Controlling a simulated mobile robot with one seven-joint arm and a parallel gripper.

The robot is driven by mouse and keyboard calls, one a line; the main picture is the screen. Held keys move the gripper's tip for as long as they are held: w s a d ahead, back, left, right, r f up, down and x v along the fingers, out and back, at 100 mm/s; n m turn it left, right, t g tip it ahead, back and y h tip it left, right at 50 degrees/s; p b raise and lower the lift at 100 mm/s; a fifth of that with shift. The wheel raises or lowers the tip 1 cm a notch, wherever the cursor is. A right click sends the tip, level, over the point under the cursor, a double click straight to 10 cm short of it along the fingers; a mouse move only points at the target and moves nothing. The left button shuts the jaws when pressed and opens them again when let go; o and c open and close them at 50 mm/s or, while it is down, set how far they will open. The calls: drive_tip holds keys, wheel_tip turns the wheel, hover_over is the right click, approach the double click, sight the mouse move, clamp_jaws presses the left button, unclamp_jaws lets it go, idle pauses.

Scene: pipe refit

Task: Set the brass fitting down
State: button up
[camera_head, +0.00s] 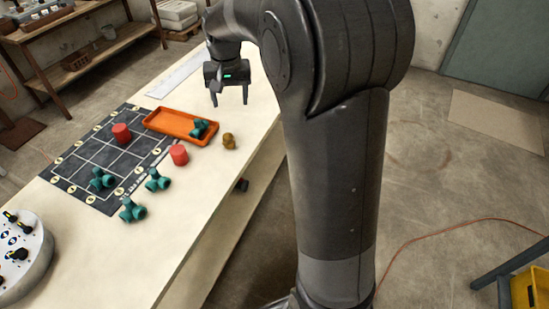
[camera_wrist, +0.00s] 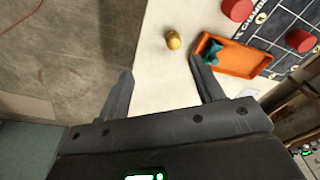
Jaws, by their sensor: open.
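The brass fitting (camera_head: 229,141) stands on the pale bench top, right of the orange tray and near the bench's right edge. It also shows in the wrist view (camera_wrist: 173,40), beyond my fingertips and apart from them. My gripper (camera_head: 229,100) is open and empty, above the bench behind the fitting. In the wrist view my two fingers (camera_wrist: 160,75) are spread wide with nothing between them.
An orange tray (camera_head: 168,122) holds a teal fitting (camera_head: 203,129). Red cylinders (camera_head: 179,154) and several teal fittings (camera_head: 133,210) stand on or beside the dark grid mat (camera_head: 75,165). A round white panel with knobs (camera_head: 20,255) is at lower left. Bare bench lies in front.

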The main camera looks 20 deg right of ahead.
drive_tip(key=s+d+r+n+t, duration=0.1)
drive_tip(key=s+r, duration=0.2)
drive_tip(key=s, duration=0.4)
drive_tip(key=s+r+t, duration=0.1)
drive_tip(key=s+r, duration=0.2)
drive_tip(key=s, duration=0.4)
drive_tip(key=s+f+n+t, duration=0.1)
drive_tip(key=s+t, duration=0.1)
drive_tip(key=s, duration=1.3)
drive_tip(key=shift+s+d+f+n, duration=0.25)
drive_tip(key=shift+d+n, duration=0.05)
drive_tip(key=shift+d, duration=0.05)
